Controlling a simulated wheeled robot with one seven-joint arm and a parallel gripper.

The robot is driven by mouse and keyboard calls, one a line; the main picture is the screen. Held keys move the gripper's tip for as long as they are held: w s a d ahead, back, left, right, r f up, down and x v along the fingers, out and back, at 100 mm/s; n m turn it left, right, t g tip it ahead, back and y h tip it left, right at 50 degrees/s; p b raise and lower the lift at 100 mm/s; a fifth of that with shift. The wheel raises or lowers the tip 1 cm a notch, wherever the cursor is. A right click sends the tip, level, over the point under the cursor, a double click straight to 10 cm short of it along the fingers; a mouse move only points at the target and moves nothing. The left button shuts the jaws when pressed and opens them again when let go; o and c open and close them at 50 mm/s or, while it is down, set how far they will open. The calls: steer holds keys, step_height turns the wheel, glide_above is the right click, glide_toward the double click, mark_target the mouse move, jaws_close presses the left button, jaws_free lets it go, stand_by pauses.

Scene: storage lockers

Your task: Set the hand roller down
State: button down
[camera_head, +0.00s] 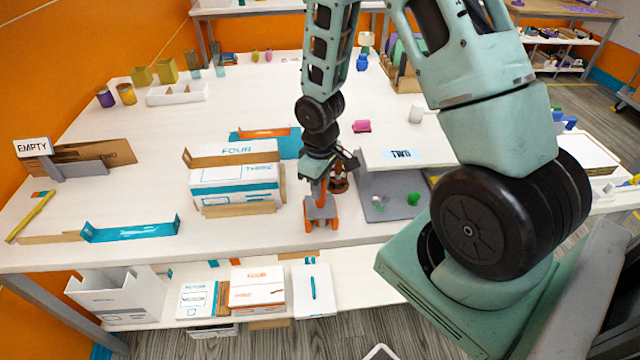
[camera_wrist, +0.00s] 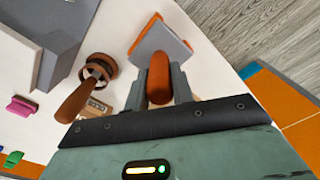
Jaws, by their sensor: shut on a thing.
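The hand roller (camera_head: 320,208) has an orange frame and handle with a grey part at its lower end. My gripper (camera_head: 322,172) is shut on its handle, pointing down over the front part of the white table (camera_head: 262,232). In the wrist view the fingers (camera_wrist: 158,86) clasp the orange-brown handle, and the roller's pale grey, orange-edged end (camera_wrist: 160,48) lies beyond them. The roller's lower end appears at or just above the tabletop near the front edge; I cannot tell whether it touches.
A brown-handled tool with a round head (camera_wrist: 82,98) stands close beside the roller. A grey bin labelled TWO (camera_head: 385,182) is to the right, white boxes marked THREE (camera_head: 235,188) to the left.

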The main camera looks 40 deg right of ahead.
steer(key=shift+f, duration=0.3)
steer(key=c, duration=1.1)
jaws_free()
steer(key=shift+r, duration=0.1)
step_height(320, 180, up, 17)
steer(key=s+a+n+b, duration=0.1)
steer(key=s+a, duration=0.5)
steer(key=a, duration=0.1)
steer(key=s+a+n+b, duration=0.1)
steer(key=s+a+b, duration=0.1)
steer(key=s+a, duration=0.4)
steer(key=s+a+n+b, duration=0.1)
steer(key=s+a, duration=0.4)
steer(key=a, duration=0.4)
steer(key=shift+s+a+f+n+y, duration=0.3)
steer(key=shift+s+n, duration=0.1)
